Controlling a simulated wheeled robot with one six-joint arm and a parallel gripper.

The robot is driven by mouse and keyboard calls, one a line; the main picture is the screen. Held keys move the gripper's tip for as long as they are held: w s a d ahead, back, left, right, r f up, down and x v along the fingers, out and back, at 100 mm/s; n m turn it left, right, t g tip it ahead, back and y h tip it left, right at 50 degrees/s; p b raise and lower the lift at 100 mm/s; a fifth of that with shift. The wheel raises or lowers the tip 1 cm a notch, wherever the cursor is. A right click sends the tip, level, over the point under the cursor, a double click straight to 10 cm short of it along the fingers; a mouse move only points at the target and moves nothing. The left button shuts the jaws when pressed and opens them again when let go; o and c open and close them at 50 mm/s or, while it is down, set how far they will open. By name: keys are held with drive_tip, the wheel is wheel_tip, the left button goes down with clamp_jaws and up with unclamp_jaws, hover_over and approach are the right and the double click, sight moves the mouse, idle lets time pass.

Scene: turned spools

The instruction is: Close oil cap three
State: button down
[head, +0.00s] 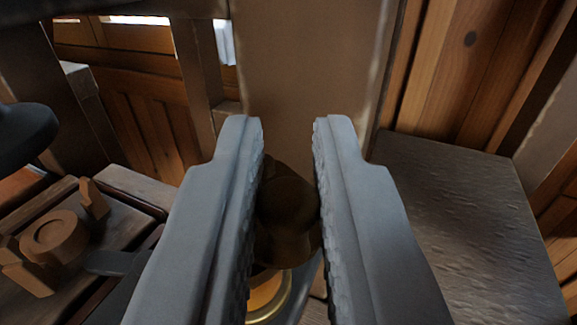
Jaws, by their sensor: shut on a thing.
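My gripper (288,150) reaches forward in the middle of the head view, with two grey ribbed fingers. The fingers are shut on a dark brown rounded knob (287,205), which looks like the oil cap. Its sides are partly hidden by the fingers. Below it a brass-coloured ring (268,297) shows around an orange-brown surface. I cannot tell whether the cap touches the ring or is apart from it. No number on the cap is visible.
A brown upright post (310,70) stands just beyond the fingertips. A grey-brown block (450,215) is close on the right. At left, a wooden round piece (54,237) and small wooden blocks sit on a dark bench. Wooden panelling (465,65) lines the back.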

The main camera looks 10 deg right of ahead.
drive_tip(key=shift+a+m+g+h, duration=0.2)
drive_tip(key=shift+m+h, duration=0.25)
drive_tip(key=shift+h, duration=0.2)
drive_tip(key=shift+a+m+g+h, duration=0.1)
drive_tip(key=shift+a+m+h, duration=0.05)
drive_tip(key=shift+m+h, duration=0.4)
drive_tip(key=shift+a+r+m+g+h, duration=0.15)
drive_tip(key=shift+m+g+h, duration=0.4)
drive_tip(key=shift+h, duration=0.75)
drive_tip(key=c, duration=1.7)
unclamp_jaws()
drive_tip(key=shift+w, duration=0.1)
drive_tip(key=shift+c, duration=0.2)
drive_tip(key=v, duration=1.7)
drive_tip(key=shift+s+f, duration=0.2)
drive_tip(key=shift+f, duration=0.05)
